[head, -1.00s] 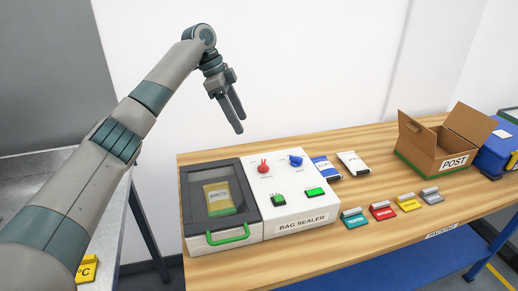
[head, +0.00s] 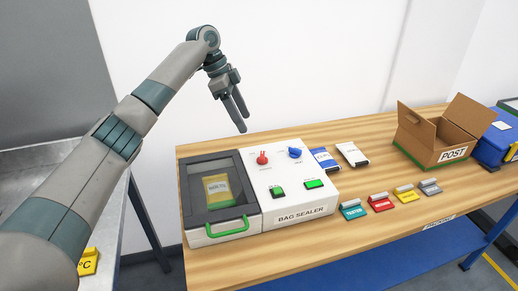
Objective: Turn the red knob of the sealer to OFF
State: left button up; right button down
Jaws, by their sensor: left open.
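The bag sealer (head: 300,214) stands on the wooden table, with a dark-framed window lid and green handle (head: 226,227) on its left part. Its red knob (head: 262,158) sits on the white top panel near the back, left of a blue knob (head: 295,152). The markings around the red knob are too small to read. My left gripper (head: 239,117) hangs above and behind the sealer, up and left of the red knob and apart from it. It is open and empty, fingers pointing down. My right gripper is not in view.
Two green buttons (head: 314,184) are on the sealer panel. A yellow-labelled bag (head: 217,188) shows under the window. Packets (head: 352,154), several coloured clips (head: 381,203) and a POST carton (head: 428,148) are to the right. A metal bench (head: 108,225) is at left.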

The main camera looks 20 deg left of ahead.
aim_at(261, 155)
pick_arm(q)
jog(key=p+x, duration=0.3)
jog(key=x, duration=0.9)
jog(key=shift+w+d+f+p, duration=0.1)
jog(key=shift+d+f+p, duration=0.1)
jog(key=shift+p, duration=0.1)
jog(key=shift+d+f, duration=0.2)
jog(key=shift+f, duration=0.35)
jog(key=shift+c, duration=0.3)
jog(key=c, duration=1)
